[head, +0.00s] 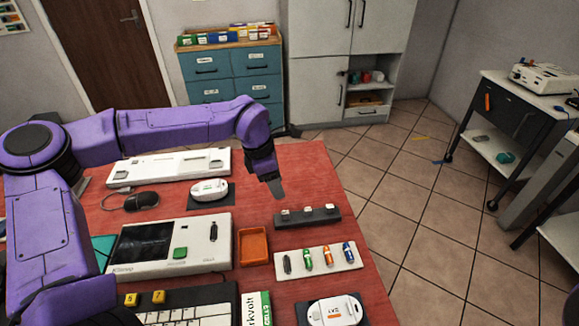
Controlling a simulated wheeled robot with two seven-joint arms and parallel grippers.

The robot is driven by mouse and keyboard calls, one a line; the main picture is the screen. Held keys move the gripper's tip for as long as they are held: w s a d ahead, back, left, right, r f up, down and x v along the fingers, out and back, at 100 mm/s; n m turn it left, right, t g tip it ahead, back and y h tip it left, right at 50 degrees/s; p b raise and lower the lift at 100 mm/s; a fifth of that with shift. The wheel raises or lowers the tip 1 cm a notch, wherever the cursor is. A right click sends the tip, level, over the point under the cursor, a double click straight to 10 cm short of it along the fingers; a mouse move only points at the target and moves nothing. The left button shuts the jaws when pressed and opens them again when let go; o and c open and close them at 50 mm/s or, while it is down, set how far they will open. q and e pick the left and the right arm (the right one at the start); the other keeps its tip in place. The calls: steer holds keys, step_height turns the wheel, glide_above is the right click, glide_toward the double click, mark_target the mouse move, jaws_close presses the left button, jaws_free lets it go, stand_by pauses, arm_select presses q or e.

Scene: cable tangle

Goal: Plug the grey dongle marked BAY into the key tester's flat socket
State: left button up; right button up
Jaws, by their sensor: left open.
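A small dark grey dongle (287,263) lies at the left end of a white tray (318,270), beside green, orange and blue ones; its marking is too small to read. A white device with a dark screen (140,242) and a green button, apparently the key tester, lies on the red table left of the tray. A small dark slot or insert (213,232) shows near its right end; I cannot tell its shape. My left gripper (275,188) is open, pointing down, above the table behind a dark strip, away from the dongles. My right gripper is out of view.
A dark strip with several small blocks (307,215) lies between the left gripper and the tray. An orange dish (253,246) sits between tester and tray. White devices on dark pads (209,189) (334,312), a mouse (141,201) and a keyboard (185,312) also occupy the table.

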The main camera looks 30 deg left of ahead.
arm_select(q)
glide_above(285, 212)
steer(key=s+a, duration=0.1)
steer(key=s, duration=0.2)
steer(key=x, duration=0.2)
steer(key=a+x, duration=0.1)
steer(key=x, duration=0.1)
steer(key=shift+s+f+p, duration=0.1)
steer(key=shift+f+p, duration=0.2)
steer(key=shift+f, duration=0.15)
steer(key=w+f, duration=0.2)
steer(key=f, duration=0.1)
steer(key=w+d+f, duration=0.1)
steer(key=shift+f, duration=0.4)
steer(key=shift+s+a+r, duration=0.1)
steer(key=shift+s+r, duration=0.25)
steer(key=shift+s, duration=0.1)
steer(key=c, duration=0.3)
steer(key=shift+w+f, duration=0.1)
steer(key=shift+w, duration=0.05)
jaws_close()
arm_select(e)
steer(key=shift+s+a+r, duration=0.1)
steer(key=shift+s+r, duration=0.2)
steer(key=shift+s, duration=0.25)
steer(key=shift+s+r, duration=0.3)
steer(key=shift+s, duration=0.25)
